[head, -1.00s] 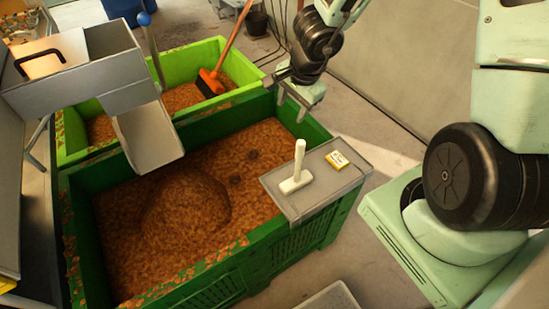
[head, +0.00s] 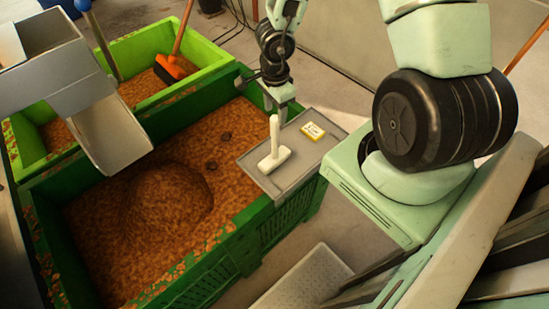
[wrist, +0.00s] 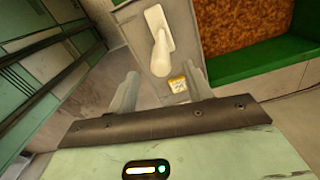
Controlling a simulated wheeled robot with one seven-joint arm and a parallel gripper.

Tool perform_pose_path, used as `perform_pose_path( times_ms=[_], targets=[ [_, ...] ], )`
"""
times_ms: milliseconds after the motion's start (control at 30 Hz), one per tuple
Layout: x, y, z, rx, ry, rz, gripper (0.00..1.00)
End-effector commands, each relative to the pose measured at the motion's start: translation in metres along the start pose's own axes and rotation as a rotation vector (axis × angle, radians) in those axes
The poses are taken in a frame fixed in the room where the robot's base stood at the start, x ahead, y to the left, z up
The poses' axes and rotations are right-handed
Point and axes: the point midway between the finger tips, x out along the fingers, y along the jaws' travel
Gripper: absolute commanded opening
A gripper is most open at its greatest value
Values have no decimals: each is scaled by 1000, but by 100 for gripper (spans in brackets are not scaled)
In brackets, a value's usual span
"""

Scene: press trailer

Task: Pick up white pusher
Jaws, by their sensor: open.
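The white pusher (head: 274,146) stands upright on a grey tray (head: 262,182) at the right corner of the dark green bin. It has a flat base and a vertical handle. In the wrist view the pusher (wrist: 159,42) lies ahead of my gripper, its handle pointing toward the camera. My gripper (head: 281,108) is open and empty, just behind the pusher in the head view. Its two fingers (wrist: 160,92) show apart in the wrist view, with the pusher beyond them and not between them.
A small yellow-and-white box (head: 312,131) lies on the tray beside the pusher, also in the wrist view (wrist: 178,85). The dark green bin (head: 240,247) holds brown mash. A metal chute (head: 112,135) hangs over it. A light green bin (head: 150,42) with an orange broom (head: 170,67) stands behind.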

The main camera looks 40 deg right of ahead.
Motion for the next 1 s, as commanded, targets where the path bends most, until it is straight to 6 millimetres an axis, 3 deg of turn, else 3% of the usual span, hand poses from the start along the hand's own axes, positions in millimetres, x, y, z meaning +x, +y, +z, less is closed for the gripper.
perform_pose_path(
  times_ms=[167,500,800,1000],
  targets=[
    [12,0,0,-1,1,0,50],
    [58,-2,-1,-2,1,0,50],
    [59,-2,-1,-1,1,-1,50],
    [59,-2,-1,-1,1,-1,0]
  ],
)
